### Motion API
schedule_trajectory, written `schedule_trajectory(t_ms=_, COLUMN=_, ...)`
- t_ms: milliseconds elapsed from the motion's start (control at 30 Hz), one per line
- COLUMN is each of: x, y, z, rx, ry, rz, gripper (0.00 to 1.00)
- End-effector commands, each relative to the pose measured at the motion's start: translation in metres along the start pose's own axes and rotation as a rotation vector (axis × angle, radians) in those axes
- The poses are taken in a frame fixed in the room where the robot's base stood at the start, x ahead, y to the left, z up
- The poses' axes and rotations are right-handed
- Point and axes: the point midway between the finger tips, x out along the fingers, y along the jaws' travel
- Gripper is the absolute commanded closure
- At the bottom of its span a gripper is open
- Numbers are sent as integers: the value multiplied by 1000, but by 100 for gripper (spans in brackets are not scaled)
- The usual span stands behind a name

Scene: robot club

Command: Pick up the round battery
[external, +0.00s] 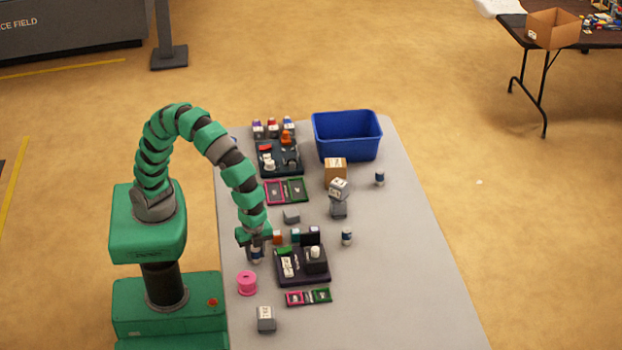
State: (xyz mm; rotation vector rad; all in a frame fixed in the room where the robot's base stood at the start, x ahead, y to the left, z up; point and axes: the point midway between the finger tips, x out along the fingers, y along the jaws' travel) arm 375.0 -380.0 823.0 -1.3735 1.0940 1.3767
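My gripper (254,240) is green and points down over the left part of the grey table, left of the dark tray. A small dark-and-pale cylinder (256,256), which looks like a round battery, stands right at its fingertips, its upper part hidden by them. I cannot tell whether the fingers are closed on it or only around it. Two similar blue-and-white cylinders stand upright on the table: one (347,237) right of the near dark tray, one (380,179) farther back near the blue bin.
The near dark tray (303,279) with blocks is close on the gripper's right; a pink spool (247,283) stands just in front. A blue bin (346,136), cardboard box (335,170) and grey blocks (339,205) stand farther back. The table's right side (410,270) is clear.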

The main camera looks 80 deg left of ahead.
Motion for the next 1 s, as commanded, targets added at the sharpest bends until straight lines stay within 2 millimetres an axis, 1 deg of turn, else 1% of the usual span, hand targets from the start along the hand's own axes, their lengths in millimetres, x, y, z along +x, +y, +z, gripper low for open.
schedule_trajectory(t_ms=33, x=0, y=0, z=0, rx=0, ry=0, rz=0, gripper=84)
schedule_trajectory(t_ms=67, x=0, y=0, z=0, rx=0, ry=0, rz=0, gripper=92)
schedule_trajectory(t_ms=100, x=0, y=0, z=0, rx=0, ry=0, rz=0, gripper=96)
schedule_trajectory(t_ms=467, x=-3, y=0, z=0, rx=0, ry=1, rz=-1, gripper=96)
schedule_trajectory(t_ms=567, x=-8, y=0, z=0, rx=0, ry=2, rz=-1, gripper=96)
schedule_trajectory(t_ms=900, x=-39, y=1, z=1, rx=-1, ry=2, rz=-1, gripper=96)
schedule_trajectory(t_ms=1000, x=-38, y=6, z=9, rx=0, ry=0, rz=0, gripper=96)
